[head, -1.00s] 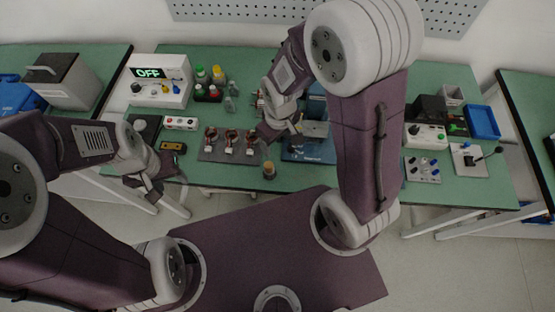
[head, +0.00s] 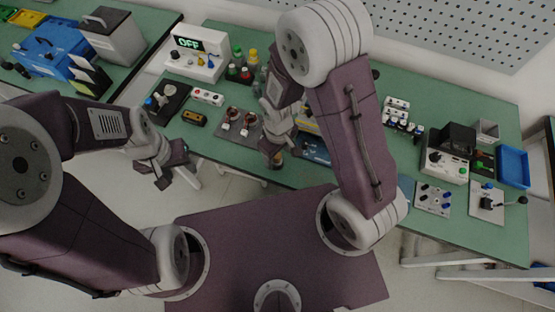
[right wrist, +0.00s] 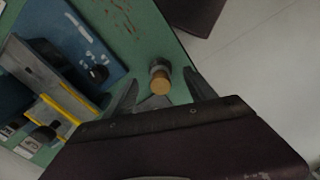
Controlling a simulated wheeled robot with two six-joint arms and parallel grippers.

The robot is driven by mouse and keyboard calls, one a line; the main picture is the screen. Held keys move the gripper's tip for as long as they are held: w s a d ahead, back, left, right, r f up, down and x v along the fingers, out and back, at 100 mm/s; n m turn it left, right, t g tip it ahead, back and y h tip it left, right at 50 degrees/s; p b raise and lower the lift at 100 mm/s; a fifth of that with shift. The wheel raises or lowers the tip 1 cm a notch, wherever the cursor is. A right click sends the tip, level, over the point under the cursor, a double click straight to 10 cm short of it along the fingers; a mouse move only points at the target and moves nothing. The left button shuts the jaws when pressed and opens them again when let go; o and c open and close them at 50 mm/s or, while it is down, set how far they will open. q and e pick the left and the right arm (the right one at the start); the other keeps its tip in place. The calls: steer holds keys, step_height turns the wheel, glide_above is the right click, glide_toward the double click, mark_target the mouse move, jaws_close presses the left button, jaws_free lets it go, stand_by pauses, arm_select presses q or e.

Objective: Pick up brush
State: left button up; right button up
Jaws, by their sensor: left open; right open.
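The brush (right wrist: 160,79), a small upright cylinder with a tan end and a dark grey band, stands near the front edge of the green table. In the head view the brush (head: 277,162) is partly hidden by my right gripper (head: 271,150). In the right wrist view my right gripper (right wrist: 161,84) is open, its two fingers on either side of the brush, and I cannot tell whether they touch it. My left gripper (head: 172,170) is open and empty, in front of the table's edge at the left.
The green table (head: 400,85) holds a test box reading OFF (head: 199,54), several bottles and small stators. A blue bin (head: 513,166) and control boxes stand at the right.

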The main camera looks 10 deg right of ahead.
mark_target(277, 160)
steer(key=f, duration=0.4)
steer(key=shift+w+a+f, duration=0.15)
steer(key=shift+w+f, duration=0.15)
steer(key=shift+f, duration=0.1)
jaws_close()
steer(key=shift+r, duration=0.1)
steer(key=r, duration=0.4)
steer(key=shift+s+a+r, duration=0.2)
steer(key=shift+s+r, duration=0.05)
steer(key=s+a+r, duration=0.6)
steer(key=s, duration=0.3)
steer(key=shift+a+r, duration=0.15)
steer(key=shift+r, duration=0.05)
